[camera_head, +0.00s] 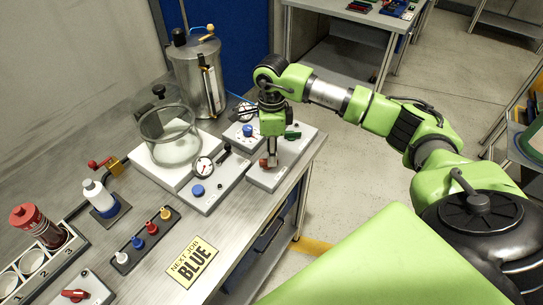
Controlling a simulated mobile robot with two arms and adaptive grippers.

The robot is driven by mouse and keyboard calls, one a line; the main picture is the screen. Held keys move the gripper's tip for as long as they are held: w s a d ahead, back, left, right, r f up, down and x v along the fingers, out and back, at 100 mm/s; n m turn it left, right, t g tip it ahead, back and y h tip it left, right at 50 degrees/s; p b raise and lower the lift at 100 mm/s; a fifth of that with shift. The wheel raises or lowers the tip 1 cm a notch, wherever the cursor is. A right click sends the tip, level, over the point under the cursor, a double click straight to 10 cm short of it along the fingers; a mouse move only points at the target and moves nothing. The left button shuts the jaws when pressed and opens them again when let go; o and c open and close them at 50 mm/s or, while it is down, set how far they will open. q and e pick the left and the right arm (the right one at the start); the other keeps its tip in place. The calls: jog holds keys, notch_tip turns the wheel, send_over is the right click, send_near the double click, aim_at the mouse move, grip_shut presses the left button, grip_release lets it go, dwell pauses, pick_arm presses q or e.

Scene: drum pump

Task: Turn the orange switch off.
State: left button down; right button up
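My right gripper (271,160) points straight down over a light grey switch panel (292,160) at the right end of the bench. Its fingers are close to a small orange-red part (263,163) on that panel, which looks like the orange switch. The fingers partly cover it, so I cannot tell its position, whether they touch it, or whether they are open or shut. A green switch (293,135) is on the same panel, just behind and right of the gripper. My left gripper is not in view.
Left of the panel are a gauge (203,166), a blue knob (198,191) and a glass vessel (168,136). A steel drum (198,77) stands behind. A yellow "NEXT JOB BLUE" sign (192,262) lies near the bench's front edge. Open floor lies to the right.

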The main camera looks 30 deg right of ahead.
notch_tip(320, 180, up, 10)
dwell(0.3)
dwell(0.5)
